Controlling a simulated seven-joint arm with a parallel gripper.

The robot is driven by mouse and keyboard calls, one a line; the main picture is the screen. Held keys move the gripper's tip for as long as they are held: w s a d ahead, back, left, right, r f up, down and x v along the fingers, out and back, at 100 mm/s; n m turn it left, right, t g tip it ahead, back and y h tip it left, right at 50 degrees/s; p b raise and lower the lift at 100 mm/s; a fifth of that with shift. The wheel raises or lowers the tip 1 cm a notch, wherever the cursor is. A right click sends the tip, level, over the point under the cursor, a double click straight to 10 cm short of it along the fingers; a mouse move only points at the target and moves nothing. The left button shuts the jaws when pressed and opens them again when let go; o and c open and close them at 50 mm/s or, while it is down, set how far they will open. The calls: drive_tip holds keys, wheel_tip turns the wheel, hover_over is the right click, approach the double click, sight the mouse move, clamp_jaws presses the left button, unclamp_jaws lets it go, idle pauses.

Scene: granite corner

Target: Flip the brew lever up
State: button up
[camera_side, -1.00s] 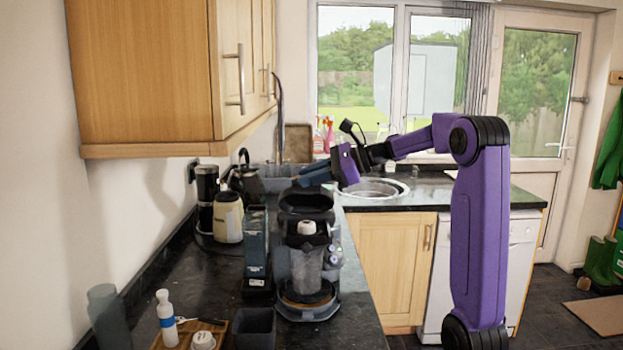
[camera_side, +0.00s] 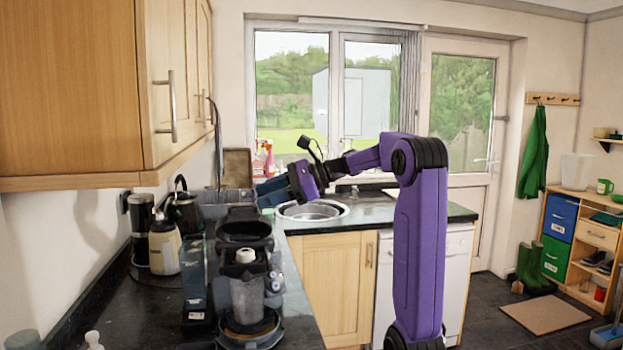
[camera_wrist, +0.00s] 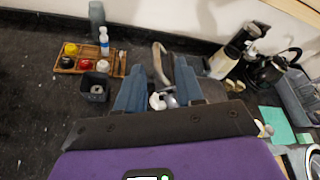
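I cannot make out the brew lever with certainty; a curved grey bar (camera_wrist: 160,62) shows beyond and between my fingers in the wrist view. My gripper (camera_side: 272,190) appears behind and above the machine, to its right, not visibly touching it. In the wrist view my gripper (camera_wrist: 159,85) has its two blue fingers spread apart, with nothing held. The purple wrist hides the lower part of that view.
A wooden tray of jars (camera_wrist: 88,58), a dark cup (camera_wrist: 95,86) and a white-blue bottle (camera_wrist: 104,41) stand on the counter. A wall cupboard (camera_side: 75,90) overhangs. A sink (camera_side: 312,210) lies behind.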

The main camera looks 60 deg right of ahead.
drive_tip(key=v, duration=1.2)
drive_tip(key=shift+s, duration=0.1)
drive_tip(key=s+a+f+n+g, duration=0.3)
drive_tip(key=a+f+n+g, duration=0.2)
drive_tip(key=a+f+n, duration=0.3)
drive_tip(key=s+a+f+n+g, duration=0.2)
drive_tip(key=a+f+n+g, duration=0.45)
drive_tip(key=a, duration=0.35)
drive_tip(key=s+a+f+n+h, duration=0.1)
drive_tip(key=s+f+n+h, duration=0.2)
drive_tip(key=s+f+n, duration=0.3)
drive_tip(key=s+a+f+n+h, duration=0.1)
drive_tip(key=s+f+n+h, duration=0.3)
drive_tip(key=s+n, duration=0.9)
wheel_tip(320, 180, down, 2)
drive_tip(key=n, duration=0.2)
drive_tip(key=shift+s+a+f+n+h, duration=0.25)
drive_tip(key=shift+s+n+h, duration=0.05)
drive_tip(key=shift+s+n, duration=0.05)
